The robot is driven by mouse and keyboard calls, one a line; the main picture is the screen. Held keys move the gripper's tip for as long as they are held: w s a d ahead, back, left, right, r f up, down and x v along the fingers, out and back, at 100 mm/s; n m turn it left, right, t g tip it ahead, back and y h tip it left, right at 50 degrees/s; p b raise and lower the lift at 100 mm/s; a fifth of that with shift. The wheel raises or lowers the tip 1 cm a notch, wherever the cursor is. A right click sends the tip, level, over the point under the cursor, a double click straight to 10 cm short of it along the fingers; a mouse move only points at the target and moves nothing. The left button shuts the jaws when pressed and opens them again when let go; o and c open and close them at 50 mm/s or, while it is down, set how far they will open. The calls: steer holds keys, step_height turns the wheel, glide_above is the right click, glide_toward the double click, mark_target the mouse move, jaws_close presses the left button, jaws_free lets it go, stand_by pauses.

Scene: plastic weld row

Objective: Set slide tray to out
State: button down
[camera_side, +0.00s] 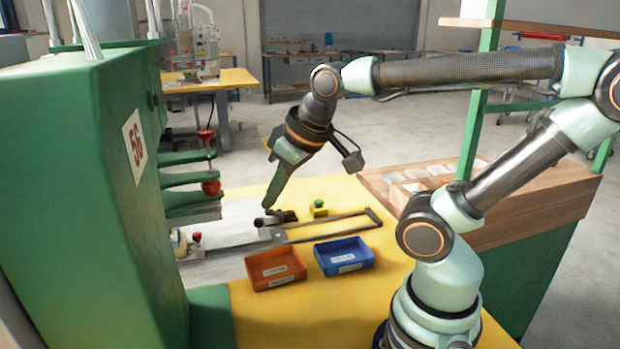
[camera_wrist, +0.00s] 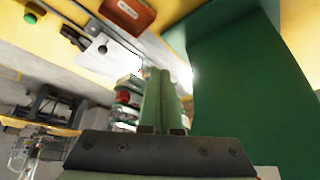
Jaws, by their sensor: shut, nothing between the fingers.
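The slide tray (camera_side: 232,238) is a flat grey plate at the green welding machine, on the left in the side view. It lies at the machine end of a dark rail frame (camera_side: 330,222), whose right stretch looks bare. A dark block (camera_side: 284,216) sits near the tray's right end. My gripper (camera_side: 269,207) is shut and empty, its tips pointing down close to that block; I cannot tell whether they touch.
The green machine (camera_side: 95,170) with its red-capped arms (camera_side: 208,188) stands close on the left. An orange bin (camera_side: 276,268) and a blue bin (camera_side: 343,256) sit in front of the rails. A green-topped yellow button box (camera_side: 319,209) stands behind them.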

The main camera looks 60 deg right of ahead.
steer(key=c, duration=0.9)
jaws_free()
steer(key=shift+w, duration=0.1)
steer(key=o, duration=0.4)
steer(key=w+d+n, duration=0.2)
steer(key=w, duration=0.1)
steer(key=shift+w+d+r+g, duration=0.15)
steer(key=shift+w+d+g, duration=0.15)
steer(key=shift+d+g, duration=0.1)
steer(key=n+g, duration=0.3)
steer(key=n, duration=0.6)
glide_toward(259, 218)
steer(key=shift+h, duration=0.4)
steer(key=f, duration=0.3)
steer(key=w+f, duration=0.1)
steer(key=f, duration=0.5)
steer(key=shift+w+f, duration=0.25)
steer(key=shift+f, duration=0.05)
jaws_close()
steer(key=shift+a, duration=0.1)
